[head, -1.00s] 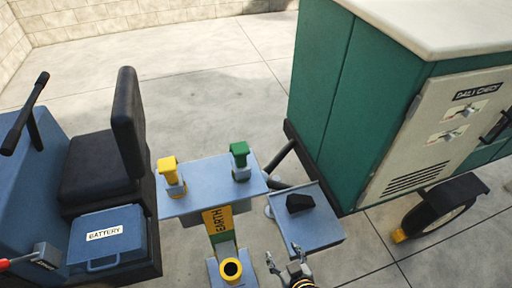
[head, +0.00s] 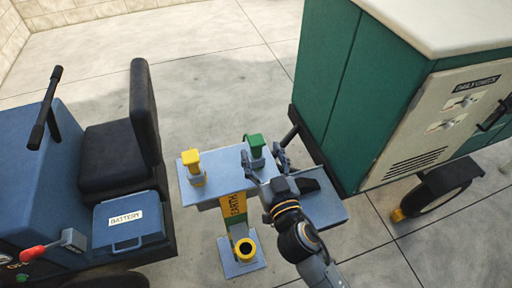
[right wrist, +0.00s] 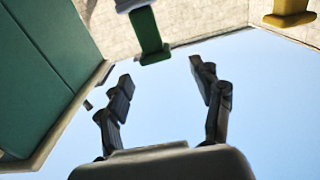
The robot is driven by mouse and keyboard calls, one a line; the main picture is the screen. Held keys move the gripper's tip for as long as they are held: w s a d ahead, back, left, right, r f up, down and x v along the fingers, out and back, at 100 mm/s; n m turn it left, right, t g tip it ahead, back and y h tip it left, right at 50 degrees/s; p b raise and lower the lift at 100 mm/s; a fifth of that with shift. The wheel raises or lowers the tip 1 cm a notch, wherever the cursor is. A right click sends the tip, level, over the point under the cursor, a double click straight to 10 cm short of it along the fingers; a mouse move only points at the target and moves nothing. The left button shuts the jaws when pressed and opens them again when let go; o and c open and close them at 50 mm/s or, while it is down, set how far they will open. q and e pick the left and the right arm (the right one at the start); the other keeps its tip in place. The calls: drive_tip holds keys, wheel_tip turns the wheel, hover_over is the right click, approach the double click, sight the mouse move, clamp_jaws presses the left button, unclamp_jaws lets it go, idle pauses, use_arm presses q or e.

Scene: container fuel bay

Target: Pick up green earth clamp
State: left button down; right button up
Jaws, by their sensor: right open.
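The green earth clamp (head: 255,143) stands upright on the right part of the blue-grey stand top (head: 221,170). It also shows in the right wrist view (right wrist: 150,34), at the top, ahead of the fingers and apart from them. My right gripper (head: 263,156) is open and empty, close to the clamp on its near right side. In the right wrist view its two spread fingers (right wrist: 161,74) point toward the clamp with a gap between. My left gripper is not in view.
A yellow clamp (head: 192,163) stands on the same stand, left of the green one. A small tray (head: 328,208) with a dark block lies under my right arm. A green cabinet (head: 340,95) is close on the right. A blue vehicle with a battery box (head: 130,222) is left.

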sight(259, 146)
drive_tip(key=x, duration=0.1)
drive_tip(key=p+x, duration=0.1)
drive_tip(key=x, duration=0.3)
drive_tip(key=shift+w+f+p, duration=0.15)
drive_tip(key=shift+f+p, duration=0.2)
drive_tip(key=shift+w+f, duration=0.15)
drive_tip(key=shift+w, duration=0.1)
drive_tip(key=shift+c, duration=0.4)
clamp_jaws()
